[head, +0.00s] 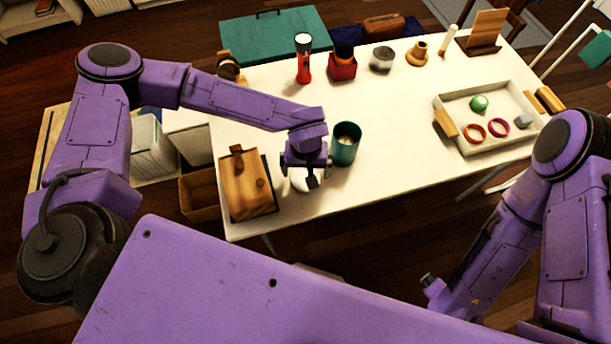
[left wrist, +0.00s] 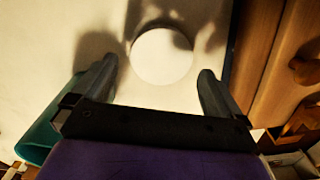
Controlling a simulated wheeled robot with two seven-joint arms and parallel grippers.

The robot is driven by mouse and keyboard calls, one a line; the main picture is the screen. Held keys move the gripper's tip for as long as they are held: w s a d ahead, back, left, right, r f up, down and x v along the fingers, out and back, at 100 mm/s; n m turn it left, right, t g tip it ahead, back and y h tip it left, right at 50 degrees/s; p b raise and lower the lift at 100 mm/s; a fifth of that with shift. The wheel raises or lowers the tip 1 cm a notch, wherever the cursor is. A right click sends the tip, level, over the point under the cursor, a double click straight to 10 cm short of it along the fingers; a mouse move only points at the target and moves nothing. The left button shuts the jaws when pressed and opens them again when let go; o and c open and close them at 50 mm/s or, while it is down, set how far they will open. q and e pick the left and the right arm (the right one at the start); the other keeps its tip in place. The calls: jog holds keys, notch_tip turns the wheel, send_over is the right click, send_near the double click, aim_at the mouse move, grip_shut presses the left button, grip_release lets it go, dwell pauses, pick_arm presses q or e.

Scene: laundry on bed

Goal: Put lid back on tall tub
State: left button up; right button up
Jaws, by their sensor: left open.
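The tall tub (head: 344,147) is a teal cylinder standing upright and open on the white table. Part of it shows at the lower left of the left wrist view (left wrist: 38,135). A round pale disc (left wrist: 162,57), which looks like the lid, lies flat on the table. In the head view it is mostly hidden under my left gripper (head: 308,178), just left of the tub. In the left wrist view the fingers of my left gripper (left wrist: 157,70) are spread, with the disc ahead between their tips and nothing held.
A wooden box (head: 246,190) stands close left of the disc. A white tray (head: 462,106) with rings and a green ball sits at the right. A red torch (head: 303,62) and several small items line the back. The table's middle is clear.

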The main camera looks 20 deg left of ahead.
aim_at(305, 175)
pick_arm(q)
notch_tip(305, 175, down, 3)
jog(key=shift+s+f, duration=0.1)
jog(key=shift+f, duration=0.05)
pick_arm(e)
jog(key=shift+r, duration=0.5)
pick_arm(q)
jog(key=shift+a, duration=0.1)
jog(key=c, duration=0.8)
jog(key=shift+c, duration=0.2)
